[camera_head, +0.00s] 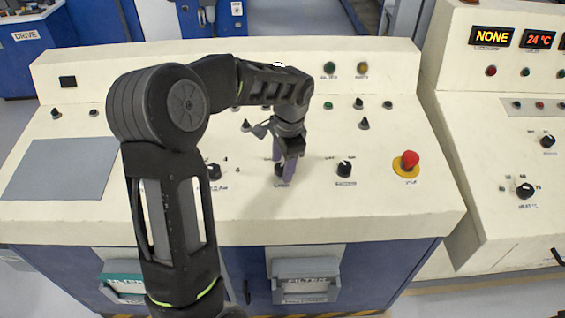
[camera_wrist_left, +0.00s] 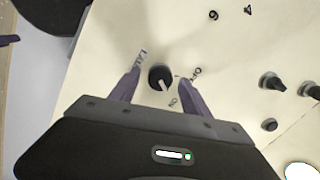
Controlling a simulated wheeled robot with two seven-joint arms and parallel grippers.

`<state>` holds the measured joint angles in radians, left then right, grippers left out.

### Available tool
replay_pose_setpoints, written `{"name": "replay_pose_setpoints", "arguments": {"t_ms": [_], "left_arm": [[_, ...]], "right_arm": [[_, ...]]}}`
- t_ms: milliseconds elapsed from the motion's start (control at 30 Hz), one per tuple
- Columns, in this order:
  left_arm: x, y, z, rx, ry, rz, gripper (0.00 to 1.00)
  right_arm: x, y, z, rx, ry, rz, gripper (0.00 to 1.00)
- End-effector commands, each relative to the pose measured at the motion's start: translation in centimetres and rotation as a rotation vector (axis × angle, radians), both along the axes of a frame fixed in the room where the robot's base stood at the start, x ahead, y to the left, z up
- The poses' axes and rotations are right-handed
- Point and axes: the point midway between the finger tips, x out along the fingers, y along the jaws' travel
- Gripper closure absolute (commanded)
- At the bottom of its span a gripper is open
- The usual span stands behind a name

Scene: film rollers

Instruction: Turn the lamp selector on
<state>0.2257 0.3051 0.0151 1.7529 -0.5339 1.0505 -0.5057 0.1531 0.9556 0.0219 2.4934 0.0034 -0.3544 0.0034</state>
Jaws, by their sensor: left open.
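A black round selector knob (camera_wrist_left: 160,76) with a pale pointer sits on the cream panel in the left wrist view. My right gripper is not in view.
Another selector (camera_head: 344,169) stands to the right, then a red emergency button (camera_head: 409,160) on a yellow base. A dark knob (camera_head: 214,171) lies left, near my arm. Small switches line the panel behind. A second console (camera_head: 500,150) with displays stands at right.

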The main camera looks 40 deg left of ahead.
Motion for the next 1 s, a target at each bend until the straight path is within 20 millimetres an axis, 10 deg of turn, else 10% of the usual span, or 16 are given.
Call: {"name": "replay_pose_setpoints", "arguments": {"t_ms": [633, 1000], "left_arm": [[0.1, -0.8, 7.2, 0.001, -0.003, 0.000, 0.45], [0.0, -0.9, 7.8, 0.000, 0.000, 0.000, 0.45]], "right_arm": [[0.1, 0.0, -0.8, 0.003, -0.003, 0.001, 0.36], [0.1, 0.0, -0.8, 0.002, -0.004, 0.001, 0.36]]}}
